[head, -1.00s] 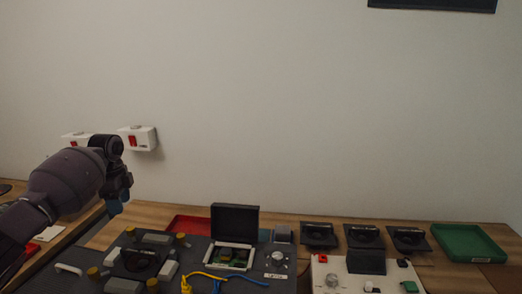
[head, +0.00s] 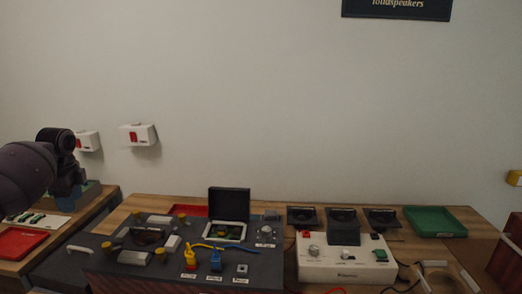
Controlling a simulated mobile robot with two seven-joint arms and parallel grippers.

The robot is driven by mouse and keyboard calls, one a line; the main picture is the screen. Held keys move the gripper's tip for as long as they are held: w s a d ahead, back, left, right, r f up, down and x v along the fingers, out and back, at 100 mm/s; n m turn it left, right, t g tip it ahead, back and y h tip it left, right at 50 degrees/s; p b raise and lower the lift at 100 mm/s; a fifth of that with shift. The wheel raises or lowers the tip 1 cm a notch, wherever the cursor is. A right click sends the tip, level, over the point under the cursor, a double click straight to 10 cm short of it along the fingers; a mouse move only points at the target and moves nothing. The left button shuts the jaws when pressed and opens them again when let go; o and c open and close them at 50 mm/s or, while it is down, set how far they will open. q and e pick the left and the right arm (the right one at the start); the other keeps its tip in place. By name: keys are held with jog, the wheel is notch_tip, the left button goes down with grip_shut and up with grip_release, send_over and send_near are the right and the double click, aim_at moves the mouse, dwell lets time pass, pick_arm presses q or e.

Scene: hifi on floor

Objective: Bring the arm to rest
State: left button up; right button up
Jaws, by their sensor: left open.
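My left arm comes in from the left edge, and its open left gripper (head: 66,198) hangs at the far left, fingers down. It appears over the left side table, and nothing shows between its fingers, which are small and dark here. My right gripper is not in view.
A dark hi-fi unit (head: 235,272) with an open lidded box (head: 229,203) and coloured plugs stands centre left. A white unit (head: 345,268), several dark square parts and a green tray (head: 435,221) are to its right. A red tray (head: 18,243) lies left. White wall boxes (head: 139,134) hang behind.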

pick_arm(q)
jog(key=s+a+f+n+t+y, duration=0.1)
jog(key=s+a+f+y, duration=0.2)
jog(key=f, duration=0.5)
jog(key=s+a+f+n+t, duration=0.25)
jog(key=s+f, duration=0.25)
jog(key=f, duration=0.4)
jog(key=s+d+f+t, duration=0.1)
jog(key=s+f+t, duration=0.2)
jog(key=s+f, duration=1)
jog(key=s+d+r+t+h, duration=0.15)
jog(key=s+d, duration=0.25)
jog(key=s, duration=0.5)
jog(key=s+d+r+t+h, duration=0.1)
jog(key=s+d+t+h, duration=0.1)
jog(key=s+d, duration=0.5)
jog(key=d+f+n, duration=0.2)
jog(key=d+n, duration=0.3)
jog(key=d, duration=0.4)
jog(key=s+d+f+n+t, duration=0.1)
jog(key=d+f+n, duration=0.2)
jog(key=d, duration=0.6)
jog(key=shift+f+n, duration=0.35)
jog(key=shift+n, duration=0.5)
jog(key=shift+s, duration=0.1)
